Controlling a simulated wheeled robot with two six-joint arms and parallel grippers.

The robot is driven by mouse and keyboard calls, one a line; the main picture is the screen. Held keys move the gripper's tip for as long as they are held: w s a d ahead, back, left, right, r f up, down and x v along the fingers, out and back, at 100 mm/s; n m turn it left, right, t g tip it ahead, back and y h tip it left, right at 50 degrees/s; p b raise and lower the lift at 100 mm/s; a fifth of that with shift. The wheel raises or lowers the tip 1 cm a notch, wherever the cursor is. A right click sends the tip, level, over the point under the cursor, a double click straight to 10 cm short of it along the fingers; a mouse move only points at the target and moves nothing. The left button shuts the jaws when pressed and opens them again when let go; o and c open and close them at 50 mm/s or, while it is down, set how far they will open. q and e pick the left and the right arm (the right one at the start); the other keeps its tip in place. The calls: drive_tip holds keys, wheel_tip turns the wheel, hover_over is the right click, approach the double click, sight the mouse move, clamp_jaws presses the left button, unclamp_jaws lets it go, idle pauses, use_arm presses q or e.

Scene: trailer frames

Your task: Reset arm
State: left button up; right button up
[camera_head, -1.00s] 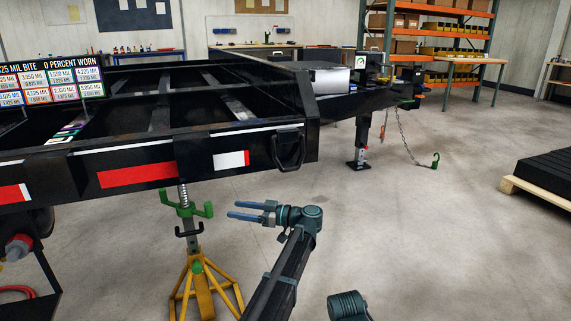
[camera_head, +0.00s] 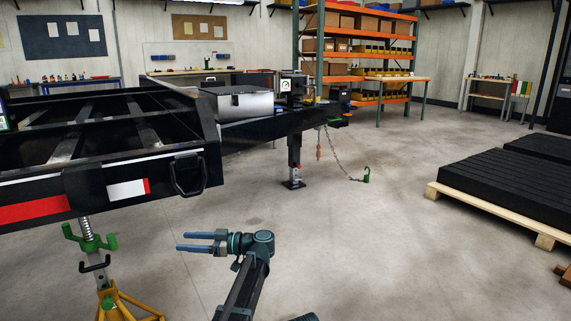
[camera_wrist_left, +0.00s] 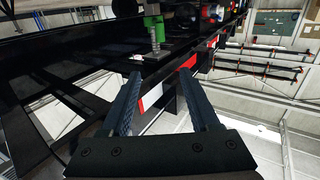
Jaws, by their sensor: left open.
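My left gripper (camera_head: 181,242) is in the lower middle of the head view, its two blue fingers pointing left. It is open with nothing between the fingers. In the left wrist view its fingers (camera_wrist_left: 172,106) are spread apart, with the trailer's edge seen beyond them. The black trailer frame (camera_head: 82,160) stands at the left, with red and white strips along its side. The gripper is apart from the frame, to the right of the jack stand. My right gripper is not seen.
A yellow and green jack stand (camera_head: 116,302) is under the trailer at lower left. A pallet with black slabs (camera_head: 500,183) lies at the right. A chain with a green hook (camera_head: 366,174) hangs to the floor near the trailer's tongue. The central concrete floor (camera_head: 370,250) is clear.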

use_arm(q)
drive_tip(key=w+d+r+m+t+h, duration=0.35)
drive_tip(key=w+m+t, duration=0.2)
drive_tip(key=t, duration=0.35)
drive_tip(key=w+d+r+m+t+h, duration=0.35)
drive_tip(key=d+m+t+h, duration=0.2)
drive_tip(key=t, duration=0.45)
drive_tip(key=s+d+f+m+g+h, duration=0.3)
drive_tip(key=d+f+m+h, duration=0.55)
drive_tip(key=h, duration=0.25)
drive_tip(key=s+f+g+h, duration=0.1)
drive_tip(key=s+f+g, duration=0.7)
drive_tip(key=s+f, duration=0.55)
drive_tip(key=s+a+f+n+g+y, duration=0.1)
drive_tip(key=s+a+f+g+y, duration=0.2)
drive_tip(key=s, duration=0.6)
drive_tip(key=s+a+f+n+g, duration=0.1)
drive_tip(key=s+a+f+g, duration=0.3)
drive_tip(key=s, duration=0.5)
drive_tip(key=s+d+r+m+g+y+p, duration=0.15)
drive_tip(key=s+d+r+m+p, duration=0.3)
drive_tip(key=d+r+p, duration=0.65)
wheel_tip(320, 180, up, 36)
drive_tip(key=p, duration=3.6)
drive_tip(key=shift+s+d+n, duration=0.15)
drive_tip(key=shift+d+n, duration=0.15)
drive_tip(key=shift+d, duration=0.1)
